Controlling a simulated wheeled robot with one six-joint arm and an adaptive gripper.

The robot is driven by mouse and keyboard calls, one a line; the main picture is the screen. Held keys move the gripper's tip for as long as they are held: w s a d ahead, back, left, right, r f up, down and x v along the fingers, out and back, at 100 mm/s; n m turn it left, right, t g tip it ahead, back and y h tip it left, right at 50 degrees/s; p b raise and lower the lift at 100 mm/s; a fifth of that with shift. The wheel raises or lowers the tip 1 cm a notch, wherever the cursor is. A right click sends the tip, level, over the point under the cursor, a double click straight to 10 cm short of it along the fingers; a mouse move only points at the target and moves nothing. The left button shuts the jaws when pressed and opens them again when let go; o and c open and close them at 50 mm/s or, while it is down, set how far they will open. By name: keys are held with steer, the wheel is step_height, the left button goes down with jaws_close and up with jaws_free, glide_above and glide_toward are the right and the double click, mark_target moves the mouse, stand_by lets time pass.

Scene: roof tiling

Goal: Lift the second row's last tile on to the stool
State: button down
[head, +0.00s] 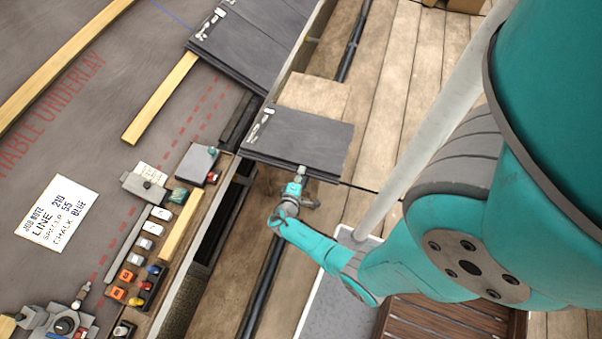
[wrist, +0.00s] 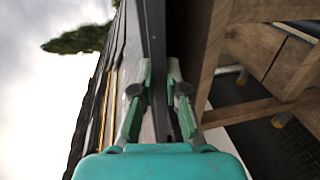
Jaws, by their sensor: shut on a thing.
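A dark slate tile (head: 300,138) is held by its near edge in my gripper (head: 301,172), with pale marks at its left end. In the wrist view both fingers of my gripper (wrist: 159,88) are closed on the thin dark tile (wrist: 154,35), which shows edge-on. The wooden stool (head: 316,94) shows as a pale top beyond the tile, which covers part of it. The stool's timber frame (wrist: 262,108) also shows in the wrist view. I cannot tell whether the tile touches the stool.
Laid dark tiles (head: 240,48) lie on the roof at upper left. A grey pole (head: 425,140) stands right of the tile. Plank flooring lies below.

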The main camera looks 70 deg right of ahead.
steer(key=shift+f, duration=0.55)
stand_by(0.6)
steer(key=c, duration=1.1)
jaws_free()
steer(key=shift+c, duration=0.2)
steer(key=shift+f, duration=0.1)
steer(key=v, duration=0.7)
steer(key=shift+a, duration=0.25)
steer(key=shift+r, duration=2.6)
